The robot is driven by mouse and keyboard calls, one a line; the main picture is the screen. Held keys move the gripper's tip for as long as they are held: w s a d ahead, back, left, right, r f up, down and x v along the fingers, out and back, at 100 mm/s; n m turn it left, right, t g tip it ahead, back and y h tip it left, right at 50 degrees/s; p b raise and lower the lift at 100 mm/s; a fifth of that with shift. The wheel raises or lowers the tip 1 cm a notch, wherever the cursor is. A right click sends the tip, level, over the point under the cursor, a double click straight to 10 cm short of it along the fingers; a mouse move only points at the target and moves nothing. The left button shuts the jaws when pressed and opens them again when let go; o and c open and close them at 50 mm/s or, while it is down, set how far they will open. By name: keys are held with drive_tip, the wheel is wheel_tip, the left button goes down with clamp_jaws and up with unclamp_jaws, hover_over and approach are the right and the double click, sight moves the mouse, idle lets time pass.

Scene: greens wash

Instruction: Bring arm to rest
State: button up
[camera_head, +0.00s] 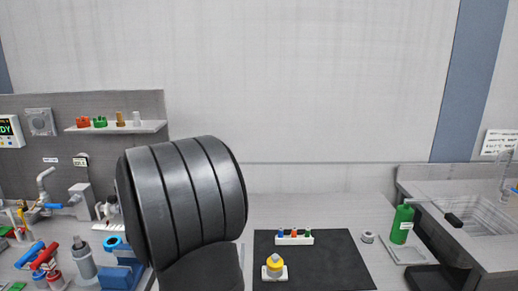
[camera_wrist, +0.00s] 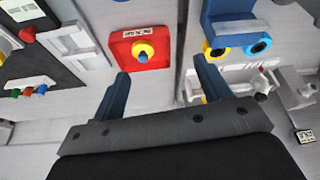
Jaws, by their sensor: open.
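My gripper (camera_wrist: 160,70) shows in the wrist view with its two dark blue fingers spread well apart. Nothing is between the fingers. It hangs above the bench, and I cannot tell the exact height. Beyond the fingers lies a red plate (camera_wrist: 160,63) with a yellow and blue knob (camera_wrist: 143,50). In the head view, a large dark ribbed part of my arm fills the centre left and hides part of the bench. My gripper does not show there.
A black mat (camera_head: 335,265) holds a white strip of coloured pegs (camera_head: 294,240) and a yellow-topped piece (camera_head: 274,266). A green bottle (camera_head: 402,225) stands right, near a sink (camera_head: 480,217). Blue fixtures (camera_wrist: 228,12) are near the right finger. Valves and pipes crowd the left bench.

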drive_tip(key=a, duration=1.4)
drive_tip(key=shift+s+r, duration=0.15)
drive_tip(key=shift+s, duration=0.2)
drive_tip(key=d, duration=2)
drive_tip(key=shift+s+f, duration=0.2)
drive_tip(key=shift+f, duration=0.25)
